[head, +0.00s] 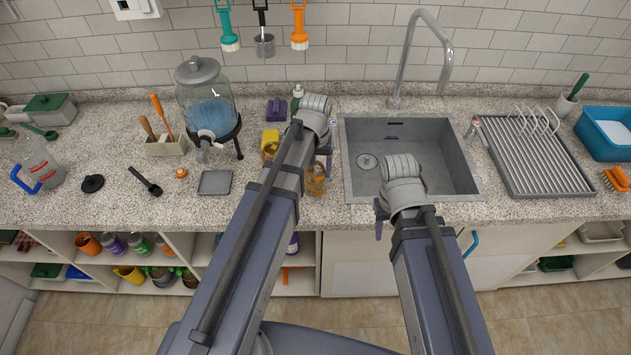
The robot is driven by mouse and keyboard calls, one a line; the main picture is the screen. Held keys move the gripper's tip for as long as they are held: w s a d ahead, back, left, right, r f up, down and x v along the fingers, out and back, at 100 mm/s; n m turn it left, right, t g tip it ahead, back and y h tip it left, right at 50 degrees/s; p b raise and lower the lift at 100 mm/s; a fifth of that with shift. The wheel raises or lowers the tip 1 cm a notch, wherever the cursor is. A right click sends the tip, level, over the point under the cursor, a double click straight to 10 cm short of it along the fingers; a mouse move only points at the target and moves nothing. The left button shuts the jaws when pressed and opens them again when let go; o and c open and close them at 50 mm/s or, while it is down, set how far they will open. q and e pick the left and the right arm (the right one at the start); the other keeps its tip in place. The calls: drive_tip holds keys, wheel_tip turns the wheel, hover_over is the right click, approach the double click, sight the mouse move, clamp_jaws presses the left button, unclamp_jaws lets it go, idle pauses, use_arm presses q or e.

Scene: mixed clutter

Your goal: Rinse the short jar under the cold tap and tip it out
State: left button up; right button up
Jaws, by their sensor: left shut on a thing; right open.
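An amber, see-through short jar (316,186) is at my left gripper (323,160), on the counter side just left of the sink (352,190). My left gripper is shut on it; the arm partly hides the jar, and I cannot tell whether it touches the counter. My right gripper (381,220) is open and empty at the sink's front left edge. The tall curved steel tap (404,62) stands behind the sink with its spout out over the right part of the basin. I see no running water. A small silver fitting (475,130) is by the sink's right rim.
A glass water dispenser (208,108) stands on a black stand at left. A yellow thing (270,136) and a green bottle (297,97) are near my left arm. A ribbed drying rack (530,160) and blue tub (595,135) are at right.

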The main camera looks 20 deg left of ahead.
use_arm(q)
drive_tip(key=shift+c, duration=0.9)
wheel_tip(320, 180, up, 5)
drive_tip(key=p, duration=0.5)
drive_tip(key=shift+d, duration=0.15)
